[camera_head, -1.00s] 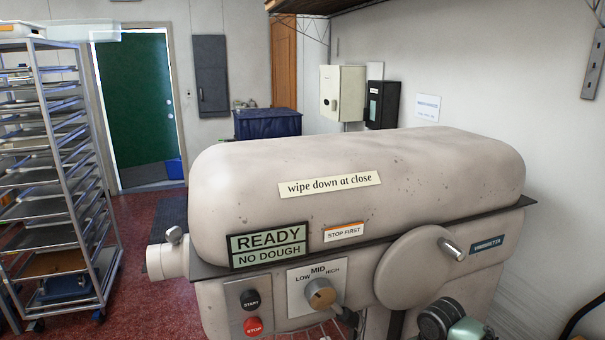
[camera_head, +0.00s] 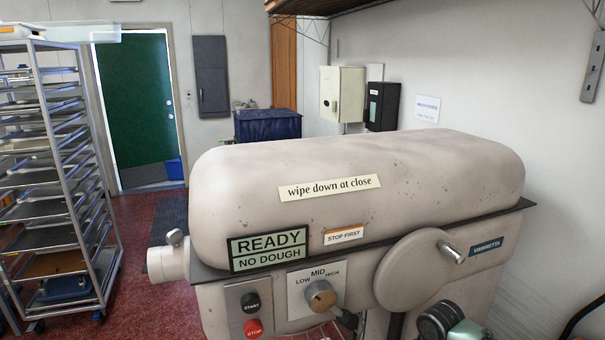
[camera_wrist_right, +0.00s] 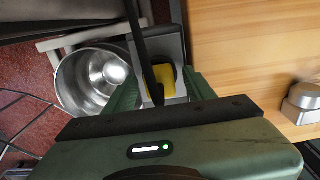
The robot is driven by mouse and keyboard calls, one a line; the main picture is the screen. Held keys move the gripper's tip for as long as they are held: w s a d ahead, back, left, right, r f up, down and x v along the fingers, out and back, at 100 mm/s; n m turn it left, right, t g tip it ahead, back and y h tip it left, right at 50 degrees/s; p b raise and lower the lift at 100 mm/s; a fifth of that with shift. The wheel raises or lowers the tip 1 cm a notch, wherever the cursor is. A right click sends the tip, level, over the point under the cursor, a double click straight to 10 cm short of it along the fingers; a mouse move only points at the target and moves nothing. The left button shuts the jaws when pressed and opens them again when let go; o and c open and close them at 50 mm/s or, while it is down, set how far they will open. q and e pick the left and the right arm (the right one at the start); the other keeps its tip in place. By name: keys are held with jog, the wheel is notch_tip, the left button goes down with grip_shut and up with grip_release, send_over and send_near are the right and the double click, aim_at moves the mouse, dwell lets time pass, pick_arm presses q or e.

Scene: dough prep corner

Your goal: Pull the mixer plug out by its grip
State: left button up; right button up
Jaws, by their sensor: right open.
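The mixer (camera_head: 360,200) is a large cream machine filling the middle of the head view; its plug is not visible there. In the right wrist view, a yellow piece (camera_wrist_right: 168,82), which looks like the plug's grip, sits against a grey box-like part (camera_wrist_right: 172,48). A black cord or bar (camera_wrist_right: 138,38) runs down in front of it and partly hides it. My right gripper (camera_wrist_right: 161,72) is open, with green fingers on either side of the yellow piece. I cannot tell whether they touch it. My left gripper is not in view.
A steel bowl (camera_wrist_right: 88,82) stands left of the gripper in the wrist view. A wooden surface (camera_wrist_right: 250,50) lies to the right, with a metal object (camera_wrist_right: 303,103) on it. In the head view, a tray rack (camera_head: 60,190) stands left, with red floor (camera_head: 150,225) between.

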jog(key=shift+p, duration=0.3)
grip_shut()
jog(key=shift+r, duration=0.2)
jog(key=shift+r+p, duration=2.85)
jog(key=shift+p, duration=0.35)
